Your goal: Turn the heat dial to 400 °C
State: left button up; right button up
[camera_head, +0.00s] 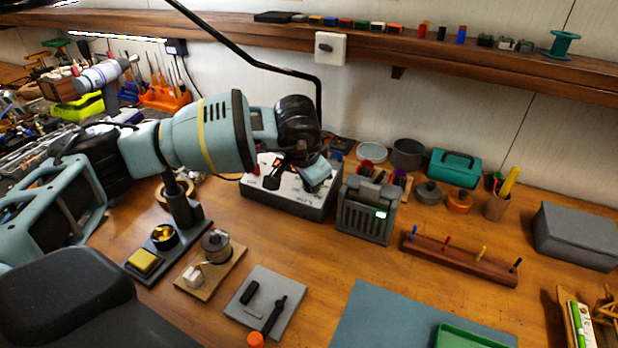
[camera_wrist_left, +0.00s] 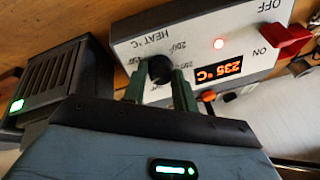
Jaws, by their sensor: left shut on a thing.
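The heat station (camera_head: 262,186) is a pale-topped box near the back of the bench. My left gripper (camera_wrist_left: 159,82) is shut on the dial, one green finger on each side. In the head view my left wrist hides the dial. My right gripper is not in view.
A grey vented box (camera_head: 366,212) with a green light stands close to the right of the station. A soldering stand (camera_head: 216,246) and a grey pad (camera_head: 265,300) with tools lie in front. A wooden pen rack (camera_head: 460,258) is further right. Open bench lies around the rack.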

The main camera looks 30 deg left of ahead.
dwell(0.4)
pick_arm(q)
jog(key=o, duration=1)
jog(key=shift+r, duration=0.1)
jog(key=v, duration=0.7)
jog(key=shift+s+r, duration=0.2)
jog(key=shift+r, duration=0.1)
jog(key=shift+f, duration=0.1)
